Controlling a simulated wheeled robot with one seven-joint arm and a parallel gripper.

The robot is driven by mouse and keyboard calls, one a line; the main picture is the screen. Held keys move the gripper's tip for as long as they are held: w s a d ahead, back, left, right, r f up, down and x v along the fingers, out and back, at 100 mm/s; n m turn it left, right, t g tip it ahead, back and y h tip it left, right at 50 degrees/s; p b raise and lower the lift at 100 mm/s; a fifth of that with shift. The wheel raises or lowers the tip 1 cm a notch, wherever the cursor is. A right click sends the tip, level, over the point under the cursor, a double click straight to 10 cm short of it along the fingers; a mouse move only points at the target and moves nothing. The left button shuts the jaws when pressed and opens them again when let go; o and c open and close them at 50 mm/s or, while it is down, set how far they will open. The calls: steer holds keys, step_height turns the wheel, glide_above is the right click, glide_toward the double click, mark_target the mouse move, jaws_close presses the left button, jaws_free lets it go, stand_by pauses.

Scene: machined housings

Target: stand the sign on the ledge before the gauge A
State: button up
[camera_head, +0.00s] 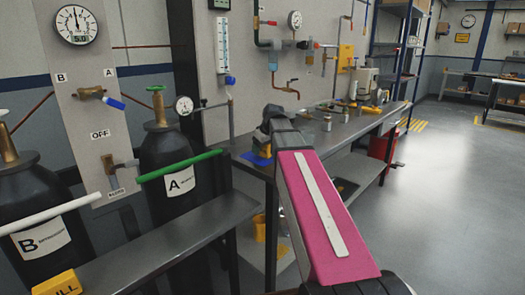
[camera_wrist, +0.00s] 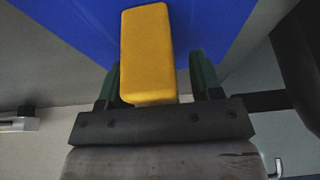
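A yellow block-shaped sign (camera_wrist: 147,50) lies over a blue surface (camera_wrist: 70,30) in the wrist view, between my gripper's dark green fingers (camera_wrist: 157,82). A gap shows between it and the right finger, so my gripper looks open around it; the left finger is very close to it. In the head view its yellow edge (camera_head: 264,148) shows by the blue mat (camera_head: 256,159) on the bench. Another yellow sign, reading "ULL" (camera_head: 57,284), is on the grey ledge (camera_head: 150,249) at lower left. Cylinder A (camera_head: 178,180) stands behind the ledge, with a small gauge (camera_head: 183,104) beside it.
Cylinder B (camera_head: 40,245) stands left of A. A green bar (camera_head: 180,165) and a white bar (camera_head: 50,217) cross in front of the cylinders. The workbench (camera_head: 345,125) carries fittings farther back. A red bin (camera_head: 381,147) stands beside it. The floor at right (camera_head: 450,190) is clear.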

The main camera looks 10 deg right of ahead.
steer(key=c, duration=0.9)
